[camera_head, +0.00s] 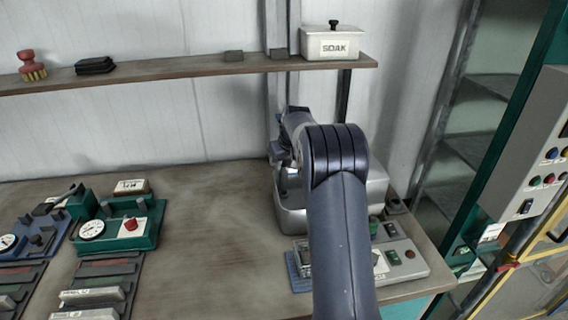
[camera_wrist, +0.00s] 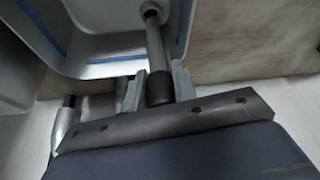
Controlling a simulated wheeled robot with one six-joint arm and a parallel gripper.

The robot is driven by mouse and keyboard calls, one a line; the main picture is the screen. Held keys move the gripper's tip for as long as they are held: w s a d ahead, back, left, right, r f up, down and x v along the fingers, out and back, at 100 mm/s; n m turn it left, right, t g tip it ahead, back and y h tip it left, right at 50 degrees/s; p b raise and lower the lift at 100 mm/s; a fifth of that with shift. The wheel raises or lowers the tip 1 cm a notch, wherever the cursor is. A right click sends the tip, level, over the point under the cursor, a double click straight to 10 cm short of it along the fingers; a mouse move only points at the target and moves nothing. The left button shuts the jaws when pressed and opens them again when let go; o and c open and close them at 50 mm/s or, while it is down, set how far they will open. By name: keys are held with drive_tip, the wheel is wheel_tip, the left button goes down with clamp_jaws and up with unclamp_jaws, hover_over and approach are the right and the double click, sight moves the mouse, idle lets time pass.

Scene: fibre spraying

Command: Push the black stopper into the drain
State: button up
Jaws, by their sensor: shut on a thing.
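My gripper (camera_wrist: 157,76) has its fingers on either side of a black cylindrical piece (camera_wrist: 159,91) in the wrist view and is shut on it. A grey rod runs from this piece up to a round fitting (camera_wrist: 151,10) by a grey basin (camera_wrist: 95,68). A short metal tube with a black tip (camera_wrist: 69,101) stands at the lower left, apart from the fingers. I cannot tell for sure which black part is the stopper, and no drain opening shows. In the head view my arm hides the fingertips, beside the grey machine (camera_head: 292,222).
A shelf (camera_head: 180,67) above the bench (camera_head: 205,235) holds a white SOAK box (camera_head: 332,44), a brush (camera_head: 32,66) and dark blocks. A green gauge device (camera_head: 118,232) stands at left. A button panel (camera_head: 405,258) is right of my arm. The bench middle is clear.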

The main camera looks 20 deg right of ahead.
drive_tip(key=shift+f+b, duration=0.85)
drive_tip(key=shift+f, duration=0.65)
drive_tip(key=o, duration=1.1)
drive_tip(key=shift+r, duration=0.1)
drive_tip(key=b+v, duration=0.1)
drive_tip(key=v, duration=0.9)
drive_tip(key=shift+d+r, duration=0.2)
drive_tip(key=shift+r, duration=0.15)
drive_tip(key=shift+s, duration=0.1)
drive_tip(key=shift+p+x, duration=0.35)
drive_tip(key=shift+x, duration=4.05)
drive_tip(key=shift+a+r, duration=0.1)
drive_tip(key=shift+a, duration=0.05)
